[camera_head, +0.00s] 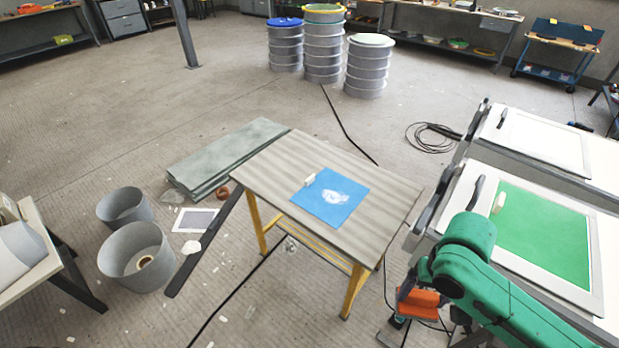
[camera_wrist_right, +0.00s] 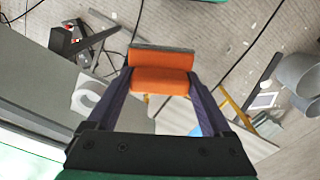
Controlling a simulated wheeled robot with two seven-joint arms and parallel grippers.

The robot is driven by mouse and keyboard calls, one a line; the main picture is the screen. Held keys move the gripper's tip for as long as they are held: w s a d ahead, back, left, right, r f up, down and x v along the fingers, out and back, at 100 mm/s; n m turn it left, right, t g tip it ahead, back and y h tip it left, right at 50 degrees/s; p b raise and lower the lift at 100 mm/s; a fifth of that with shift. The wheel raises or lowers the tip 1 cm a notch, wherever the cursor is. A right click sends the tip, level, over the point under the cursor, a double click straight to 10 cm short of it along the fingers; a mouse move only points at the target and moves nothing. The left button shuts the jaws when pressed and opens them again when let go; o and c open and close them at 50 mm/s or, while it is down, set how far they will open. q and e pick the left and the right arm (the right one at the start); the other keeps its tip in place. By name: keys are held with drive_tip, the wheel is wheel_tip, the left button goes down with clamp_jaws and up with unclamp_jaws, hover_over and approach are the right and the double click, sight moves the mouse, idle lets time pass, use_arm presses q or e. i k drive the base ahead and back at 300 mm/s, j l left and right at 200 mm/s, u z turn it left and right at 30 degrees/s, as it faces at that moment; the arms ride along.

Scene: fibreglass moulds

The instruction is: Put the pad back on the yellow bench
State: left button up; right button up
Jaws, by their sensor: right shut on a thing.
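The pad (camera_head: 424,301) is an orange block; in the right wrist view the pad (camera_wrist_right: 160,80) shows a grey layer along its far side. My right gripper (camera_head: 412,298) is shut on it, with one dark finger on each side in the wrist view. It holds the pad low, between the bench and the white-framed table at the right. The yellow bench (camera_head: 385,212) has a grey-brown top and yellow legs. The pad is apart from it, to the right of its near right corner. My left gripper is not in view.
A blue sheet (camera_head: 335,203) with a white patch and a small pale block (camera_head: 310,179) lie on the bench. The right-hand table holds a green panel (camera_head: 545,235). Two grey buckets (camera_head: 135,258) stand at left. Grey boards (camera_head: 225,155) lie behind the bench. Cables cross the floor.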

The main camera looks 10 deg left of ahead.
sight(375, 227)
drive_tip(key=i+j+u, duration=0.1)
drive_tip(key=u, duration=0.3)
drive_tip(key=i+u, duration=0.1)
drive_tip(key=u, duration=0.25)
drive_tip(key=i+j+u, duration=0.1)
drive_tip(key=u, duration=0.3)
drive_tip(key=i+u, duration=0.15)
drive_tip(key=u, duration=0.25)
drive_tip(key=i+j, duration=0.1)
drive_tip(key=i, duration=0.25)
drive_tip(key=i+j, duration=0.1)
drive_tip(key=i, duration=0.25)
drive_tip(key=i+z, duration=0.15)
drive_tip(key=z, duration=0.25)
drive_tip(key=i+l+z, duration=0.1)
drive_tip(key=z, duration=0.3)
drive_tip(key=i+z, duration=0.15)
drive_tip(key=z, duration=0.25)
drive_tip(key=i+z, duration=0.15)
drive_tip(key=z, duration=0.25)
drive_tip(key=i+j+z, duration=0.1)
drive_tip(key=z, duration=0.3)
drive_tip(key=i+j+z, duration=0.1)
drive_tip(key=z, duration=0.3)
drive_tip(key=i+j, duration=0.05)
drive_tip(key=i, duration=0.05)
